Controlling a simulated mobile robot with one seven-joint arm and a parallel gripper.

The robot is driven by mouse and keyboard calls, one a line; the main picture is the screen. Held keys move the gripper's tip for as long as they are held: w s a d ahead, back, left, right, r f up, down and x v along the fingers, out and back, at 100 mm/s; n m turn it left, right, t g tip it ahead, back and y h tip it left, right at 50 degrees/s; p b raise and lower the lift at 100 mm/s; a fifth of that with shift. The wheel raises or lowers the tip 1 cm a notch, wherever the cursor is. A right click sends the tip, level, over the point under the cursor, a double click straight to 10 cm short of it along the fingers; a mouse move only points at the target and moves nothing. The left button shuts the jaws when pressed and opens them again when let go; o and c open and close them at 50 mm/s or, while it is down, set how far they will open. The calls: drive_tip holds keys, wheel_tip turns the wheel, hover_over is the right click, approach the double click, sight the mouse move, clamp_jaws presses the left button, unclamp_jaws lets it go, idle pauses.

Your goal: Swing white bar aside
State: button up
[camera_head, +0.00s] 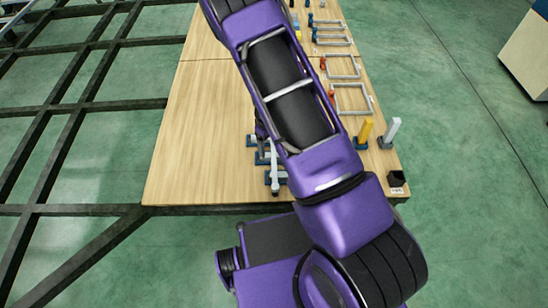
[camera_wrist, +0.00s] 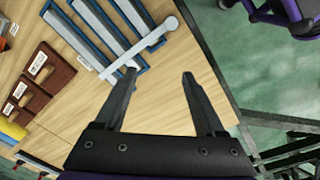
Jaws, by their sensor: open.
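The white bar (camera_wrist: 138,49) lies slantwise across a blue-framed rack (camera_wrist: 95,32) with grey slats in the wrist view. It has a rounded end at the upper right. In the head view the white bar (camera_head: 274,168) shows near the front edge of the table, partly beside my purple arm. My gripper (camera_wrist: 159,75) is open, with nothing between its fingers. Its left fingertip appears close to the bar's near side; whether they touch I cannot tell. The right fingertip is apart from the bar, over bare wood. In the head view my arm hides most of the gripper.
The wooden table (camera_head: 205,120) is bare on its left side. Grey frames (camera_head: 352,98), a yellow block (camera_head: 365,131), a white block (camera_head: 390,132) and a black box (camera_head: 396,179) line its right side. Brown labelled holders (camera_wrist: 50,75) lie left in the wrist view.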

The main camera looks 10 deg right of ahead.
hover_over(275, 186)
wheel_tip(275, 186, down, 4)
drive_tip(key=shift+m+g, duration=0.4)
wheel_tip(275, 186, down, 17)
drive_tip(key=shift+r+b, duration=0.2)
drive_tip(key=shift+b, duration=0.6)
clamp_jaws()
idle(0.4)
